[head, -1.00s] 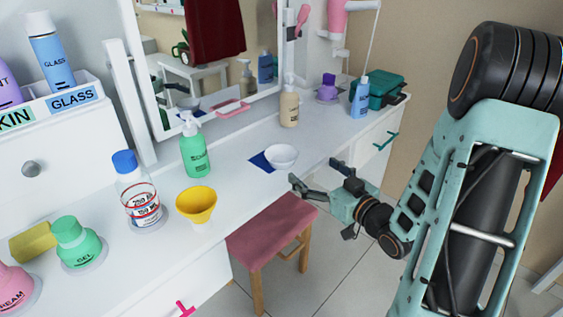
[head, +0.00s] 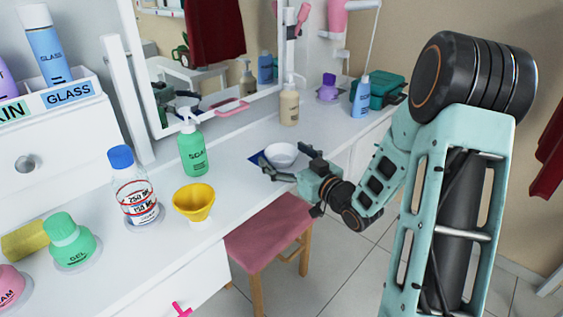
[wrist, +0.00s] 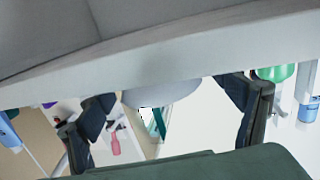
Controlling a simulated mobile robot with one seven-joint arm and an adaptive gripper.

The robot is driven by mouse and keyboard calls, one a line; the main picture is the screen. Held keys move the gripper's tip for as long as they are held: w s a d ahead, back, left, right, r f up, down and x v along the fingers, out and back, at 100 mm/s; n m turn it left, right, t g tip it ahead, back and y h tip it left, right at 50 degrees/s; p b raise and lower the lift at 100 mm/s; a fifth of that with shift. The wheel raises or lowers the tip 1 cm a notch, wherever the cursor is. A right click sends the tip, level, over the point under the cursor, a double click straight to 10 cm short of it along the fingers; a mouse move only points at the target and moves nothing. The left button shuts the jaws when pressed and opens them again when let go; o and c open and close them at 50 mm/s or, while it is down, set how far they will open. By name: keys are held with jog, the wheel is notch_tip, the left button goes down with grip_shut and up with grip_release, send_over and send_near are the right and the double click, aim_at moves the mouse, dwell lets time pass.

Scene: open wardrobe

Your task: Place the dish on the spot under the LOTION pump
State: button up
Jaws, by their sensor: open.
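The dish, a small white bowl (head: 281,154), sits on the vanity top, over the edge of a dark blue square (head: 257,158). My gripper (head: 283,162) is open at the vanity's front edge, with its fingers on either side of the bowl. In the wrist view the bowl (wrist: 160,93) shows between the two dark fingers; I cannot tell whether they touch it. A beige pump bottle (head: 289,108) stands behind the bowl and a green pump bottle (head: 193,153) stands to its left. The beige label is too small to read, so I cannot confirm which is LOTION.
A yellow bowl (head: 193,203) and a blue-capped clear bottle (head: 134,190) stand to the left. A blue bottle (head: 360,98), purple bottle (head: 328,88) and teal case (head: 377,92) stand to the right. A mirror (head: 215,62) rises behind; a pink stool (head: 265,236) is below.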

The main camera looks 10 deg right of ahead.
jog(key=shift+w+a, duration=0.25)
jog(key=shift+w, duration=0.25)
jog(key=shift+c, duration=0.6)
jog(key=c, duration=1.2)
jog(key=shift+c, duration=0.2)
jog(key=shift+r, duration=0.15)
